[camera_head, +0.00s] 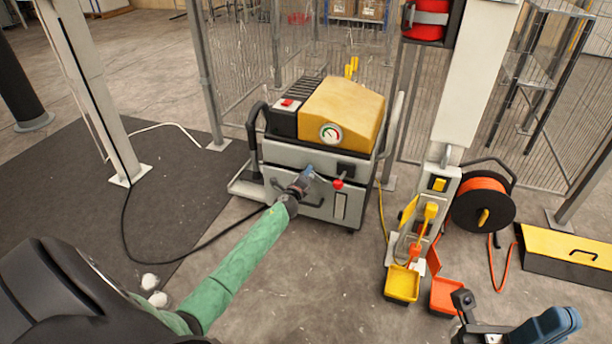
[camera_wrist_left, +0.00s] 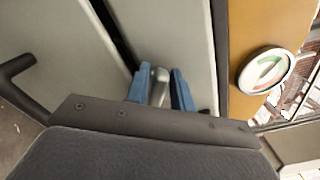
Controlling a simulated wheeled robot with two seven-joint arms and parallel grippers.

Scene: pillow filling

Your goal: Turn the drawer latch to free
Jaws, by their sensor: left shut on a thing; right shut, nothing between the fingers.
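The drawer latch (camera_wrist_left: 158,86) shows in the left wrist view as a small grey metal piece between the blue fingers of my left gripper (camera_wrist_left: 160,88). It sits by the dark gap between two pale grey panels. In the head view my left gripper (camera_head: 307,173), on the green-sleeved arm, is at the front of the yellow-topped machine (camera_head: 345,105) and covers the latch. The latch's exact angle is hard to tell. The grey drawer front (camera_head: 318,205) is flush with the machine. My right gripper (camera_head: 560,322) is shut and empty at the bottom right, far from the machine.
A red knob (camera_head: 338,184) is just right of my left gripper. A round gauge (camera_head: 331,133) is above. A cable reel (camera_head: 483,203), a yellow bin (camera_head: 402,284) and an orange bin (camera_head: 445,296) stand to the right. The floor before the machine is clear.

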